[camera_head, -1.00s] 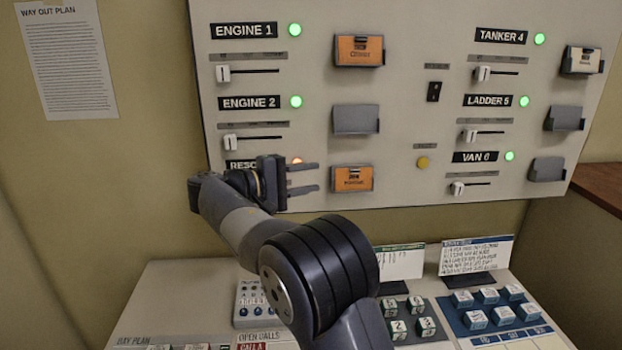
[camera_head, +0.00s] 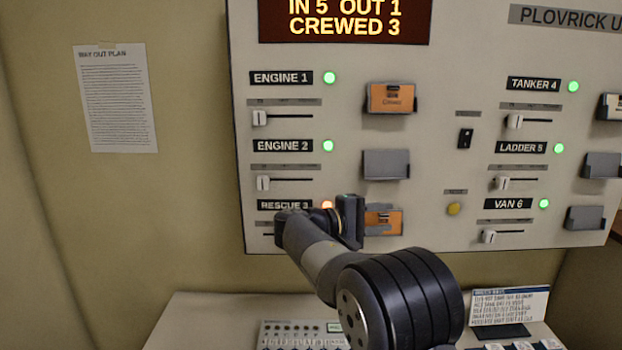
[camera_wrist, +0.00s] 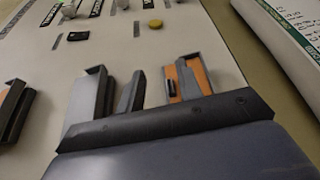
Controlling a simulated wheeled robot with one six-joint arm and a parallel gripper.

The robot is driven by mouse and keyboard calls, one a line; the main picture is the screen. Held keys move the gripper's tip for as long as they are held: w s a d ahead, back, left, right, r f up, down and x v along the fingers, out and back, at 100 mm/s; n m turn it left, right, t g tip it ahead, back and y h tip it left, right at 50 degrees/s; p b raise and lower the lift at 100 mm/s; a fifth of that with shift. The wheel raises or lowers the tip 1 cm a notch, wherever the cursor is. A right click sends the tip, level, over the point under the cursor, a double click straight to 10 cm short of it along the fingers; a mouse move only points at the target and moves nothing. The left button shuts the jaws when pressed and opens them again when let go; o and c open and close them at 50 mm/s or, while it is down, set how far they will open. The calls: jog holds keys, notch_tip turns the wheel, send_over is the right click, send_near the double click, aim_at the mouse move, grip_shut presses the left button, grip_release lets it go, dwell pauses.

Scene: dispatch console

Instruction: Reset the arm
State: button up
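My gripper (camera_head: 374,220) is in front of the lower part of the wall panel (camera_head: 432,145), by the RESCUE 3 row, empty. In the wrist view my gripper (camera_wrist: 160,82) shows two fingers spread apart with bare panel between them. One finger overlaps the orange card (camera_wrist: 171,78) in its holder. The same orange card (camera_head: 390,222) shows beside my gripper in the head view, partly hidden. The grey Engine 2 holder (camera_head: 386,164) above is empty. I cannot tell whether a finger touches a holder. My arm covers the RESCUE 3 slider area.
The RESCUE 3 lamp (camera_head: 327,205) glows orange; the ENGINE 1 lamp (camera_head: 330,77) is green. A yellow button (camera_head: 454,209) and a black switch (camera_head: 465,138) are right of the holders. The desk console (camera_head: 200,325) is below. A paper sheet (camera_head: 116,100) hangs left.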

jog(key=shift+s+r+b, duration=0.15)
jog(key=shift+s+b, duration=0.15)
jog(key=shift+s, duration=0.65)
